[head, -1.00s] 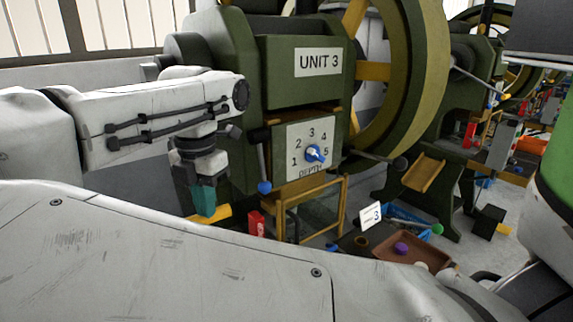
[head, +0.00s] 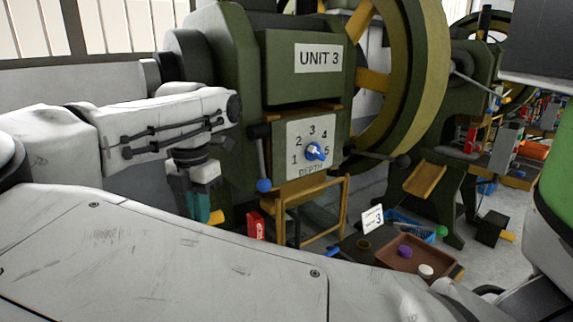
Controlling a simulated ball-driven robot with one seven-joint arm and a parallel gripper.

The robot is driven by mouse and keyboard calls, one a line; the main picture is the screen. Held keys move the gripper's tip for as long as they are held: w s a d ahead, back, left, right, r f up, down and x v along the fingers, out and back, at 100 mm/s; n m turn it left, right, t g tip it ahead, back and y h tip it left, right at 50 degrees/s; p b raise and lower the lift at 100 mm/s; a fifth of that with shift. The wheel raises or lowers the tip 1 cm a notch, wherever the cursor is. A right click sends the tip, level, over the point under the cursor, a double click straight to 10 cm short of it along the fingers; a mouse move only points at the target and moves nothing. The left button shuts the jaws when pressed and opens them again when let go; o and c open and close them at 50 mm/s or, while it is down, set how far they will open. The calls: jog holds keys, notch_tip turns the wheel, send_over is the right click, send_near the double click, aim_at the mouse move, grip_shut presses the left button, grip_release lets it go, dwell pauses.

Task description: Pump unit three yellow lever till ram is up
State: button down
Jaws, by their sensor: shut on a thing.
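The green press labelled UNIT 3 (head: 320,58) stands in the middle of the head view. My gripper (head: 202,215) points down at its lower left, with teal fingers shut on the yellow lever (head: 214,217). Only a short piece of the lever shows beside the fingers; the rest is hidden behind my gripper and my own white arm. The ram cannot be made out in this view.
A depth dial (head: 316,151) and a blue-knobbed lever (head: 264,185) are on the press front. A yellow frame (head: 315,207), a red box (head: 255,225) and a brown tray (head: 392,259) with small round pieces are below. A large flywheel (head: 425,75) is to the right.

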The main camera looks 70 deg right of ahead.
jog(key=shift+w+f, duration=0.1)
jog(key=shift+f, duration=0.6)
jog(key=s+a+r+p, duration=0.2)
jog(key=r+p, duration=0.1)
jog(key=r, duration=0.4)
jog(key=s+a+r+p, duration=0.2)
jog(key=s+r+p, duration=0.1)
jog(key=r, duration=0.3)
jog(key=shift+s+r, duration=0.3)
jog(key=shift+r, duration=0.05)
jog(key=shift+d+f, duration=0.1)
jog(key=shift+d, duration=0.05)
jog(key=shift+d+f+b, duration=0.15)
jog(key=shift+f+b, duration=0.45)
jog(key=shift+b, duration=0.1)
